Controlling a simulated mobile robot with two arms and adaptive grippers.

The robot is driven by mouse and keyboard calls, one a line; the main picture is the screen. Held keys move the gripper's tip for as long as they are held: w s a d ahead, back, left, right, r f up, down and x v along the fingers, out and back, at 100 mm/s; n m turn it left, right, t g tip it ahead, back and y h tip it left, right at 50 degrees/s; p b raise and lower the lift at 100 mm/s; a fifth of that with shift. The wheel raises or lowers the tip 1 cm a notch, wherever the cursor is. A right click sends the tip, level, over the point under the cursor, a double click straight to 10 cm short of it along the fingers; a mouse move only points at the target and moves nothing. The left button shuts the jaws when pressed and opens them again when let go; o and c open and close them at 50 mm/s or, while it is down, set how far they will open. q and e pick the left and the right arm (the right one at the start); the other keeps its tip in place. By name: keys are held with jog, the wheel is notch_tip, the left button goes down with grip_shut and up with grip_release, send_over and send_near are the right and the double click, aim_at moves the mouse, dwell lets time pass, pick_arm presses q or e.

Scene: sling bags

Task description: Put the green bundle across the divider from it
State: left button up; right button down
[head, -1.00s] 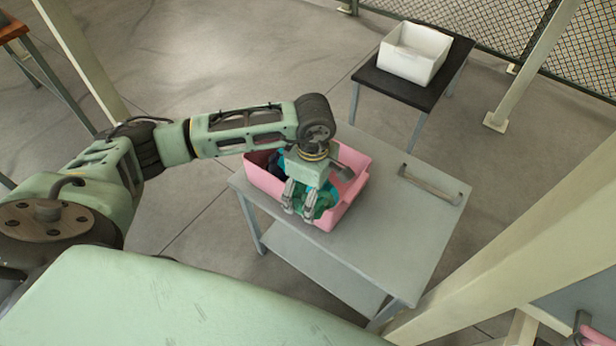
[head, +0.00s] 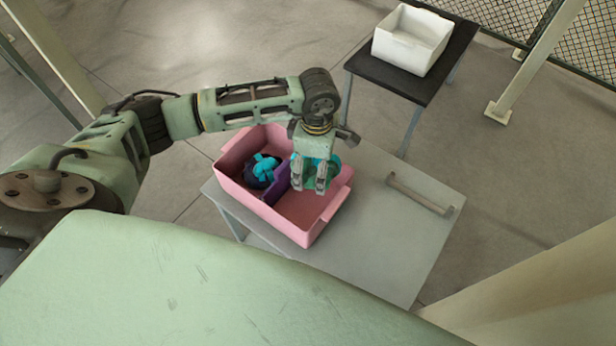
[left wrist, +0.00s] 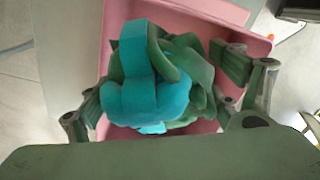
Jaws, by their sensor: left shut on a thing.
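The pink bin (head: 262,213) stands on the grey table, split by a purple divider (head: 274,194). A dark blue bundle with a cyan strap (head: 262,171) lies in the left compartment. My left gripper (head: 309,188) is shut on the green bundle (head: 309,179) and holds it over the right compartment, whose visible floor is bare. In the left wrist view the green bundle (left wrist: 190,62), with its wide cyan strap, sits between the fingers and hides much of the bin. Its exact height above the floor is hard to tell. My right gripper is not in view.
The grey table (head: 400,245) has clear room right of the bin, with a raised handle bar (head: 420,194) there. A white bin (head: 408,45) stands on a black-topped table (head: 425,88) behind. A pale post (head: 530,60) rises at the right.

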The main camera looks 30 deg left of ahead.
pick_arm(q)
jog(key=b, duration=0.5)
send_over(314, 199)
notch_tip(314, 199, down, 9)
jog(key=shift+f, duration=0.75)
notch_tip(314, 199, down, 3)
jog(key=b, duration=0.2)
jog(key=shift+f+b, duration=0.15)
jog(key=shift+b, duration=0.15)
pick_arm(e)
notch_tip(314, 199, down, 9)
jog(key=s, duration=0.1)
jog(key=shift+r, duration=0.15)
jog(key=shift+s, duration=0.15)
pick_arm(q)
jog(key=o, duration=1.1)
jog(key=shift+c, duration=0.2)
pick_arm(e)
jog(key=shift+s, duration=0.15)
